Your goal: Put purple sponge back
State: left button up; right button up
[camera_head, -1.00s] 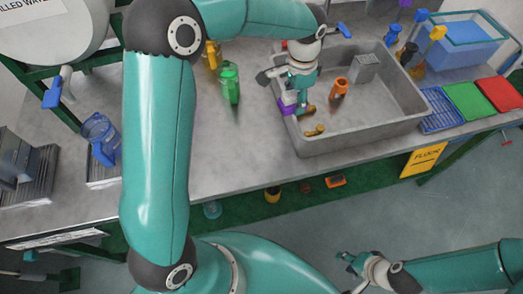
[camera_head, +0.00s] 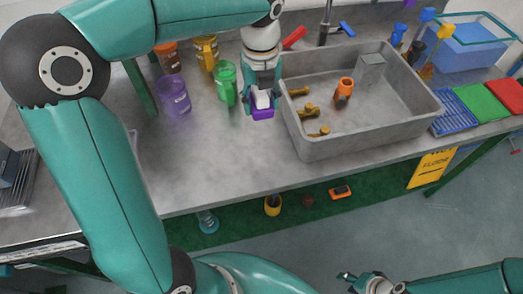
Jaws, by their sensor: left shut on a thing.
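The purple sponge (camera_head: 262,113), with a white part on top, is held in my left gripper (camera_head: 262,97). The gripper points down with its fingers on either side of the sponge. It is above the grey counter, just left of the sink (camera_head: 315,145). A gap between sponge and counter is hard to judge. My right gripper (camera_head: 345,277) is low at the bottom right, over the floor and away from the counter. Its fingers are small and dark, and their opening is unclear.
A green mug (camera_head: 225,83), a purple mug (camera_head: 174,97), a yellow mug (camera_head: 206,52) and a brown one (camera_head: 168,57) stand left of the gripper. The sink holds an orange cup (camera_head: 343,93) and several brass pieces. Blue, green and red mats lie right. The front counter is clear.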

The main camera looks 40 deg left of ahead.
aim_at(261, 154)
pick_arm(q)
notch_tip(261, 154, down, 18)
jog(key=shift+f+b, duration=0.15)
jog(key=shift+b, duration=0.3)
jog(key=shift+f, duration=0.15)
jog(key=o, duration=1.1)
notch_tip(261, 154, up, 12)
jog(key=shift+r+p, duration=0.2)
jog(key=shift+p, duration=0.15)
